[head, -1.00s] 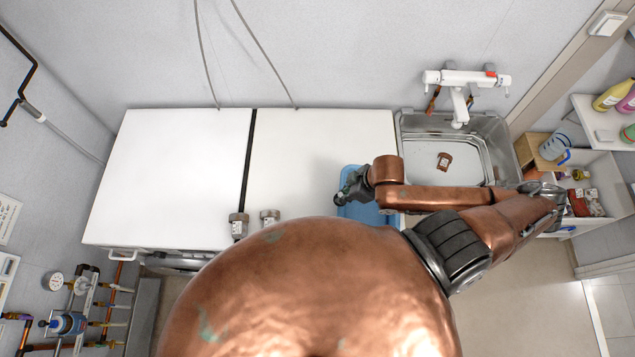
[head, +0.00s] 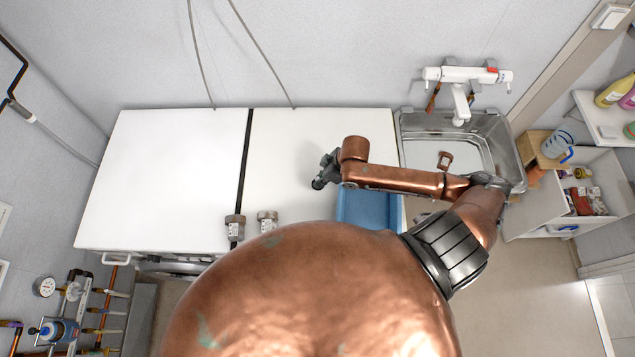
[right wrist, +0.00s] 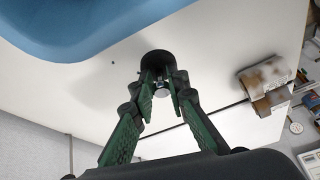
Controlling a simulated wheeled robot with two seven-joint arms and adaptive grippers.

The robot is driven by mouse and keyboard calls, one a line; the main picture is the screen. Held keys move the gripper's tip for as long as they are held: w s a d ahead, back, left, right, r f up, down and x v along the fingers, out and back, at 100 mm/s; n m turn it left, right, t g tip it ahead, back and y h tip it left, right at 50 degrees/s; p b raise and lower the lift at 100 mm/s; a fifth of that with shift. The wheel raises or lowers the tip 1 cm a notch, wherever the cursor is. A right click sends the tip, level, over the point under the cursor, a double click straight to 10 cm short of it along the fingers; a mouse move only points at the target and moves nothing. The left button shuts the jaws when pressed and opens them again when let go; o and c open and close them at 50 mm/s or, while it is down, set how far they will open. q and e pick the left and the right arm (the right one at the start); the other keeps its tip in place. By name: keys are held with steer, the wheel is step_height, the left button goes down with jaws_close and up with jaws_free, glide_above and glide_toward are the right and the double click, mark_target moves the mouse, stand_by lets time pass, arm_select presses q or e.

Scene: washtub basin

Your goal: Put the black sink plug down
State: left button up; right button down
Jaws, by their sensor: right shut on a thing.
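My right gripper (head: 325,173) is over the right-hand white top in the head view. In the right wrist view, its green-padded fingers (right wrist: 165,100) are closed together at the tips on the black sink plug (right wrist: 156,62). The plug is a round black piece with a small metallic part, held beyond the fingertips over the white surface. In the head view the plug (head: 318,184) is a small dark spot at the gripper's end. I cannot tell whether it touches the top. My left gripper is not in view.
A blue tub (head: 368,208) stands at the right-hand white top's front right. It also shows in the right wrist view (right wrist: 75,25). Two metallic fittings (head: 267,222) stand at the front edge. The steel sink (head: 412,125) is to the right. The left white top (head: 165,180) is clear.

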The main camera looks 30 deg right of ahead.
steer(key=shift+w+f, duration=0.45)
steer(key=shift+f, duration=0.15)
steer(key=shift+w+f+p, duration=0.15)
steer(key=shift+f+p, duration=0.05)
steer(key=shift+f, duration=0.75)
steer(key=shift+w+f+p, duration=0.1)
steer(key=shift+f+p, duration=0.1)
steer(key=shift+f, duration=0.7)
steer(key=shift+f, duration=0.1)
steer(key=c, duration=1.9)
jaws_free()
steer(key=v, duration=1.2)
